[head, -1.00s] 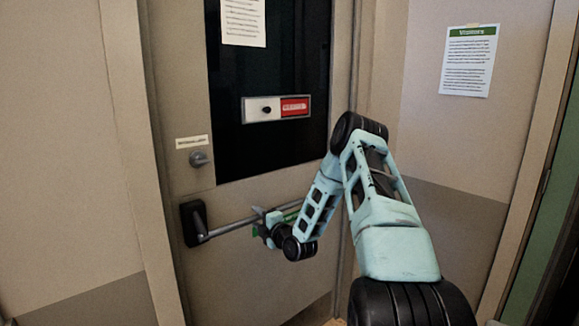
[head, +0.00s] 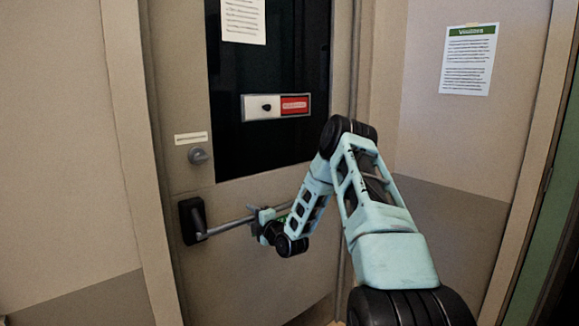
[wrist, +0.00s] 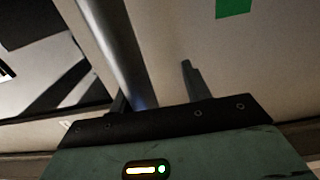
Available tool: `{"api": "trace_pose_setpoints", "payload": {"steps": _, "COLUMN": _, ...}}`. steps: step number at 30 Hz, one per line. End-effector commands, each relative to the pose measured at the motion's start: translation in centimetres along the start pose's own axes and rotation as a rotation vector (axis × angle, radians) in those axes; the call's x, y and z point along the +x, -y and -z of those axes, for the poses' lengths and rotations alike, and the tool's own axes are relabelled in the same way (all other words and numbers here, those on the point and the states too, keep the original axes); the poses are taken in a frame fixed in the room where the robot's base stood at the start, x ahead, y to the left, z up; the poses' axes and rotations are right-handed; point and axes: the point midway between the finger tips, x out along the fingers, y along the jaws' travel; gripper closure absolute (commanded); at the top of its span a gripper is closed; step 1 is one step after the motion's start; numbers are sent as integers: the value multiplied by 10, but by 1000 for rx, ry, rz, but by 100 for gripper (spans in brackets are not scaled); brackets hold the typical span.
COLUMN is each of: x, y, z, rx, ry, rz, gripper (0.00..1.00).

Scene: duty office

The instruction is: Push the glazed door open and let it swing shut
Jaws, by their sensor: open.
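The glazed door (head: 235,258) stands in its frame and looks shut, with a dark glass pane (head: 270,70) in its upper part. A grey push bar (head: 228,227) crosses it below the pane, with a black end mount at the left. My gripper (head: 259,221) is at the bar, right of that mount. In the wrist view my gripper (wrist: 158,92) is open, and the bar (wrist: 112,45) runs up from between its fingers, close to the left one. I cannot tell whether it touches. My arm hides the bar's right part.
A round lock knob (head: 198,155) sits above the bar's left end. A sliding sign with a red part (head: 277,106) and a paper (head: 243,20) are on the pane. A visitors notice (head: 469,58) hangs on the right wall. A green patch (wrist: 233,7) shows in the wrist view.

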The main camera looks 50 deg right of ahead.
Motion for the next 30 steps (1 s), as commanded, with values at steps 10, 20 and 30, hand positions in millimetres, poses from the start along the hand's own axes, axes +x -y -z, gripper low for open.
{"api": "trace_pose_setpoints", "payload": {"steps": 10, "x": 9, "y": 4, "z": 0, "rx": 0, "ry": 1, "rz": 1, "gripper": 53}}
{"api": "trace_pose_setpoints", "payload": {"steps": 20, "x": 10, "y": 4, "z": 0, "rx": 0, "ry": 0, "rz": 1, "gripper": 53}}
{"api": "trace_pose_setpoints", "payload": {"steps": 30, "x": 31, "y": 4, "z": 4, "rx": -1, "ry": -1, "rz": -4, "gripper": 53}}
